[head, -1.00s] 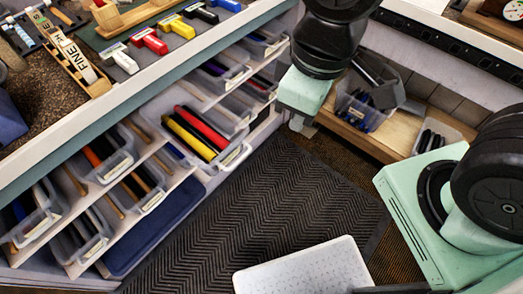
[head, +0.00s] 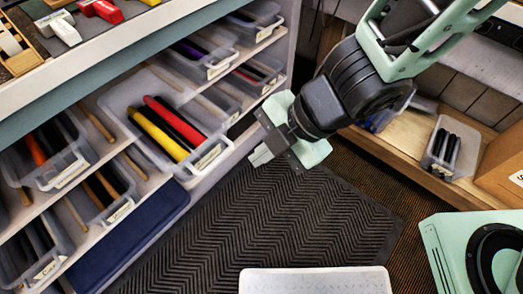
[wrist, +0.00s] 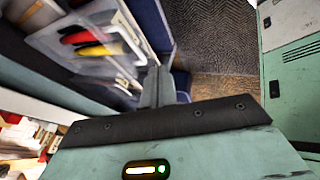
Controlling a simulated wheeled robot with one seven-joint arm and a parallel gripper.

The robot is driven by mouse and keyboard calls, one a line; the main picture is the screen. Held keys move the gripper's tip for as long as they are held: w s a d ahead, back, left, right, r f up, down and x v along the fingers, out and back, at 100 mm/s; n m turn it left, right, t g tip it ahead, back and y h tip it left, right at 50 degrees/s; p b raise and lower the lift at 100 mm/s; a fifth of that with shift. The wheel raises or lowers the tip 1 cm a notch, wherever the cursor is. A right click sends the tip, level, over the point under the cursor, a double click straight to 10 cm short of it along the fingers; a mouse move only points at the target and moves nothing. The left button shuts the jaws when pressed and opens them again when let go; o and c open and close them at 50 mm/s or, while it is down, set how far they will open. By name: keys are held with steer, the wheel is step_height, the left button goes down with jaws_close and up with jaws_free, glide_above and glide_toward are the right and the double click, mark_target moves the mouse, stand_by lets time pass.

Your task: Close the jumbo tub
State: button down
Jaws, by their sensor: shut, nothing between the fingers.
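The tub that appears to be the jumbo tub (head: 205,160) is a clear plastic bin in the middle of the shelf unit. Its front label is too small to read. It holds thick yellow, red and black grips and juts out of its bay, its inside open to view. It also shows, blurred, in the wrist view (wrist: 128,48). My gripper (head: 262,155) is shut and empty. It hangs in front of the shelves, to the right of the tub's front and apart from it. In the wrist view the shut fingers (wrist: 157,82) point towards the shelf side.
Other clear bins of grips (head: 55,155) fill the shelves on both sides. A dark blue bin (head: 130,240) sits low. A wooden bench (head: 410,155) with a small bin stands at right. A white slab (head: 315,281) lies on the dark mat (head: 250,225). The mat is otherwise clear.

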steer(key=w+a+f+b, duration=0.2)
steer(key=a+f, duration=0.4)
steer(key=shift+w+a+f, duration=0.25)
steer(key=shift+w+a, duration=0.1)
steer(key=shift+a, duration=0.05)
steer(key=shift+a, duration=0.1)
